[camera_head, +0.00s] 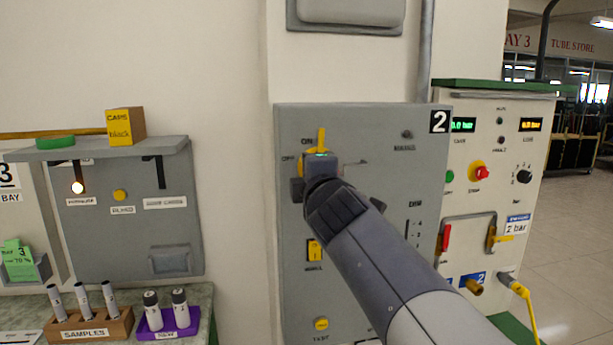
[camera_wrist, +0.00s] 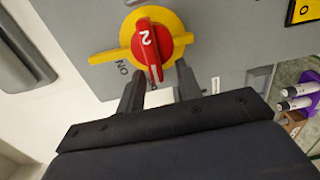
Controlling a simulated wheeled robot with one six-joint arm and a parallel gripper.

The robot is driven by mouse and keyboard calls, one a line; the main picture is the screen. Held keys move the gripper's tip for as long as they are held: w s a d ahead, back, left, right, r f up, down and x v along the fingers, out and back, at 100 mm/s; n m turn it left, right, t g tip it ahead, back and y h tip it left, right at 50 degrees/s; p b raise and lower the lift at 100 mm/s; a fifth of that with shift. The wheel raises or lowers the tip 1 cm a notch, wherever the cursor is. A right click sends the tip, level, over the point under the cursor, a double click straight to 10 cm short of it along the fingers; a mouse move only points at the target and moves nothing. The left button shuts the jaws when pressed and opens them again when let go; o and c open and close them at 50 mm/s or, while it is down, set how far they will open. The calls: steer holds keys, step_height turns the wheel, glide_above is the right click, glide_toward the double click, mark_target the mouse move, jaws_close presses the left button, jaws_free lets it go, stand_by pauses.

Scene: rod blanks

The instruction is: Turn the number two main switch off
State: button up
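The number two main switch has a red handle marked 2 (camera_wrist: 150,45) on a yellow disc (camera_wrist: 178,22). Its yellow tab points up beside the ON lettering in the head view (camera_head: 321,138). The tab also shows at the left of the disc in the wrist view (camera_wrist: 103,57). The OFF lettering is left of the switch. My gripper (camera_wrist: 160,78) is open, with one finger on each side of the handle's near end and visible gaps between. In the head view my gripper (camera_head: 318,170) hides most of the switch.
The switch is on a grey panel (camera_head: 290,240) with a 2 plate (camera_head: 439,121) and a yellow rocker (camera_head: 314,250) below. At left, a shelf (camera_head: 100,148) holds a yellow box; below are sample racks (camera_head: 90,325). A machine front (camera_head: 480,220) stands at right.

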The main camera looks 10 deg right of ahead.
steer(key=s, duration=1)
steer(key=shift+s, duration=0.35)
